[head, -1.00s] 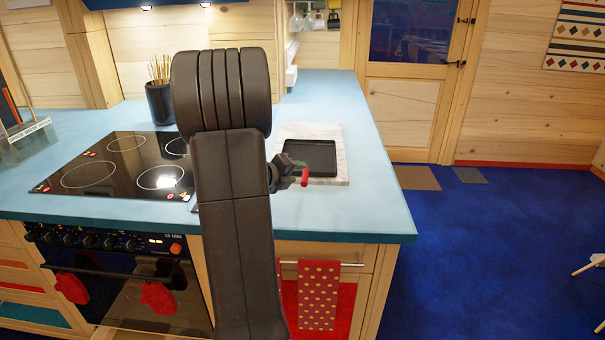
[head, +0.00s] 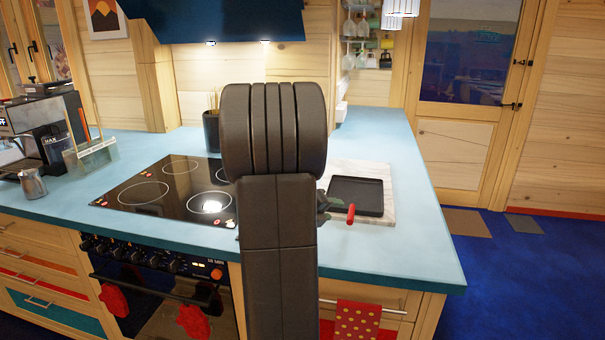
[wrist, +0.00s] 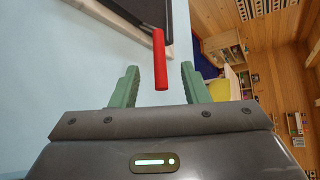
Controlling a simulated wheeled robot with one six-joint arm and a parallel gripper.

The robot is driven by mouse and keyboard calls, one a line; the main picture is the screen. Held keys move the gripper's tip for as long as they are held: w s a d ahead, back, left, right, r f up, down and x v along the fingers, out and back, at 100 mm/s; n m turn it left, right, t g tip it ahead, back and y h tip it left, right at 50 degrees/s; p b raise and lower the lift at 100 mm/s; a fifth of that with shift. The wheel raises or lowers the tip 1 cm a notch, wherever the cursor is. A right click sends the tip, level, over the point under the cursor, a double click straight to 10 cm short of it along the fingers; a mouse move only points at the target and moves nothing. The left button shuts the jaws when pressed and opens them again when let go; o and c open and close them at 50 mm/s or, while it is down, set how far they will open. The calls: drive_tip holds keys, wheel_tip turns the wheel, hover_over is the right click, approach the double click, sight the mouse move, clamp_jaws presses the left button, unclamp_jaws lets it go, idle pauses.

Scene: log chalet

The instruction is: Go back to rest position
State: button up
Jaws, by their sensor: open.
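A black square pan (head: 358,194) with a red handle (head: 351,214) lies on a pale marble board (head: 384,222) on the blue counter. My gripper (head: 328,203) is low beside the handle, mostly hidden behind my arm in the head view. In the wrist view, my gripper (wrist: 157,72) has its two green fingers spread apart, open. The red handle (wrist: 160,62) shows in the gap between them without either finger visibly touching it. I cannot tell how deep it sits between them. The pan's dark edge (wrist: 115,10) shows at the top.
The blue counter (head: 432,243) is clear right of the board. A black cooktop (head: 165,190) is left of my arm, with a dark utensil pot (head: 211,132) behind it. A coffee machine (head: 45,125) and metal jug (head: 32,183) stand far left. A dark range hood (head: 215,20) hangs above.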

sight(351, 208)
drive_tip(key=x, duration=1)
drive_tip(key=shift+w+d+r+p, duration=0.25)
drive_tip(key=shift+d+r+p, duration=0.05)
drive_tip(key=shift+s+r, duration=0.1)
drive_tip(key=shift+r, duration=0.35)
